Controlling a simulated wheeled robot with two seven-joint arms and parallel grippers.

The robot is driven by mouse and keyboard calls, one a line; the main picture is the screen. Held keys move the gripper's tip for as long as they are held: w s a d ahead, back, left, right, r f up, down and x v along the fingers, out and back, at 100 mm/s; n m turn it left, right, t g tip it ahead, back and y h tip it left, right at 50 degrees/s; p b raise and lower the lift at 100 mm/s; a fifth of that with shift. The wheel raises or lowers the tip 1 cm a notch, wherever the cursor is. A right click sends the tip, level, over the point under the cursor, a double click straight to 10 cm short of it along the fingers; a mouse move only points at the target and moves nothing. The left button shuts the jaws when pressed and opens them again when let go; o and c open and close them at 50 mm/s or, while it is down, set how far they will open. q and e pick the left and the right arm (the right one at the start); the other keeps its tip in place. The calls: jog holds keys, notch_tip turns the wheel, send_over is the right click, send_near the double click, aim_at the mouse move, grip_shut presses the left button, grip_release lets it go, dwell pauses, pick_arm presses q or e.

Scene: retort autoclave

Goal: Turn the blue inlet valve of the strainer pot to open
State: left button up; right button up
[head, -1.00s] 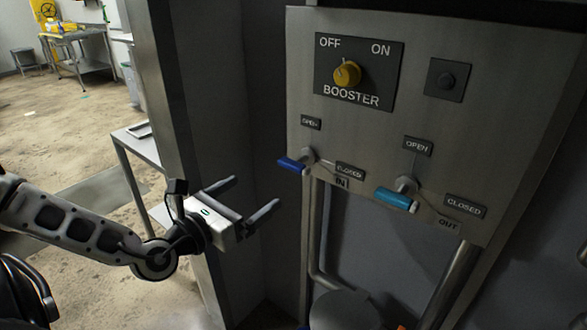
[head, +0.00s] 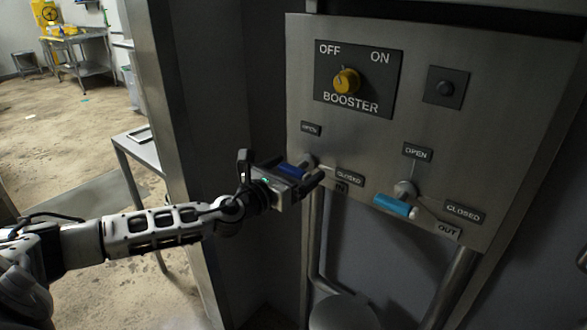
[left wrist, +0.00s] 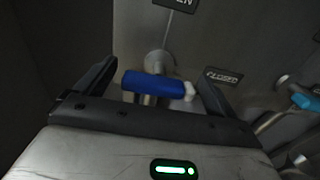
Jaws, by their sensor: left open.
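The blue inlet valve handle (head: 291,171) sticks out from its pivot on the steel panel (head: 500,120), by the OPEN (head: 311,128), CLOSED (head: 349,177) and IN labels. My left gripper (head: 300,168) is open at this handle, with a finger on either side. In the left wrist view the blue handle (left wrist: 152,86) lies crosswise between the open fingers (left wrist: 155,70), with gaps at both sides. The fingers are not closed on it. My right gripper is not in view.
A light-blue outlet handle (head: 392,206) marked OUT sits to the right. Pipes run down below the panel to a round grey lid (head: 343,312). A dark post (head: 180,150) stands left of the panel.

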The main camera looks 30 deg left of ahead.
pick_arm(q)
jog(key=shift+c, duration=0.3)
jog(key=c, duration=0.9)
jog(key=shift+n, duration=0.4)
jog(key=n+b, duration=0.1)
jog(key=n, duration=0.2)
jog(key=shift+f+n, duration=0.1)
jog(key=shift+n, duration=0.3)
jog(key=n, duration=0.4)
jog(key=shift+a+n, duration=0.1)
jog(key=shift+n, duration=0.2)
jog(key=n+p, duration=0.1)
jog(key=n, duration=0.3)
jog(key=shift+a+f+n+p, duration=0.1)
jog(key=shift+n+p, duration=0.75)
jog(key=shift+n, duration=1.55)
